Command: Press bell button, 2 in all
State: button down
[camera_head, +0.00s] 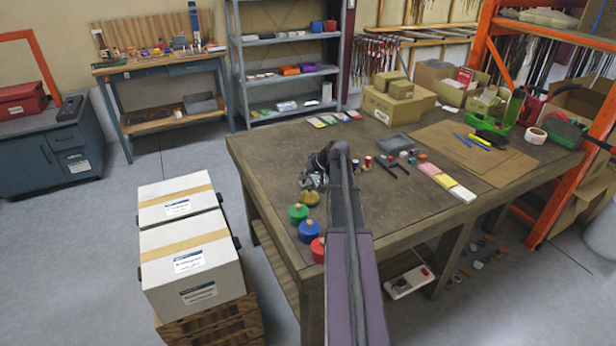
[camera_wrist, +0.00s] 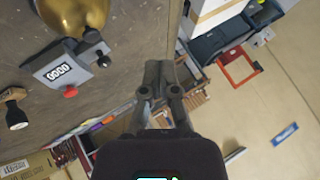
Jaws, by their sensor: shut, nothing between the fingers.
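The bell shows in the wrist view as a shiny gold dome (camera_wrist: 75,14) beside a grey housing (camera_wrist: 62,64) with a small white display. A red button (camera_wrist: 71,91) sticks out from the housing's edge. My gripper (camera_wrist: 158,68) is shut and empty, to the right of the bell and apart from the red button. In the head view the gold dome (camera_head: 310,198) sits near the table's left edge. My gripper (camera_head: 318,170) is over the table just above it in the picture, and my arm hides part of the area. The red button is not clear there.
Green (camera_head: 298,213), blue (camera_head: 309,230) and red (camera_head: 318,250) knobbed pieces line the edge of the wooden table (camera_head: 270,150). A dark-handled stamp (camera_wrist: 16,115) lies near the bell.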

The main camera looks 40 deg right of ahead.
jog(key=s+a+f+n+g, duration=0.1)
jog(key=s+a+f+g, duration=0.1)
jog(key=a, duration=1)
jog(key=s+a+f+n+g, duration=0.1)
jog(key=s+a+f+g, duration=0.15)
jog(key=a, duration=0.95)
jog(key=s+a+n+g+h, duration=0.1)
jog(key=s+a, duration=0.5)
jog(key=a, duration=0.2)
jog(key=s+a+n+g+h, duration=0.1)
jog(key=s+a+g+h, duration=0.1)
jog(key=s+a, duration=0.4)
jog(key=a, duration=0.3)
jog(key=shift+a+f+h, duration=0.15)
jog(key=shift+f+h, duration=0.1)
jog(key=shift+h, duration=0.05)
